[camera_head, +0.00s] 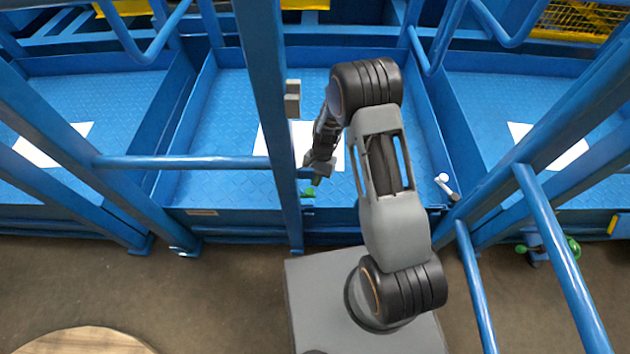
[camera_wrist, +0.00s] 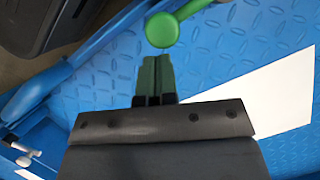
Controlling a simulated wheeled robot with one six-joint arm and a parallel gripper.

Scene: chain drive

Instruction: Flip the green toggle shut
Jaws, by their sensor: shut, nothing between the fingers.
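The green toggle shows in the wrist view as a round green knob (camera_wrist: 162,30) with a green lever running up to the right. In the head view only a small green part of it (camera_head: 309,192) shows at the front edge of the blue tray, partly hidden by my gripper and a blue post. My gripper (camera_head: 316,178) is shut and empty, reaching down over that edge. In the wrist view its dark green fingertips (camera_wrist: 156,62) lie together just short of the knob. I cannot tell whether they touch it.
A blue post (camera_head: 268,110) stands just left of my gripper, and a blue rail (camera_head: 185,162) runs left from it. A white-handled toggle (camera_head: 447,186) is at the right. Another green-knobbed device (camera_head: 573,246) is farther right. White sheets (camera_head: 548,148) lie on the blue trays.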

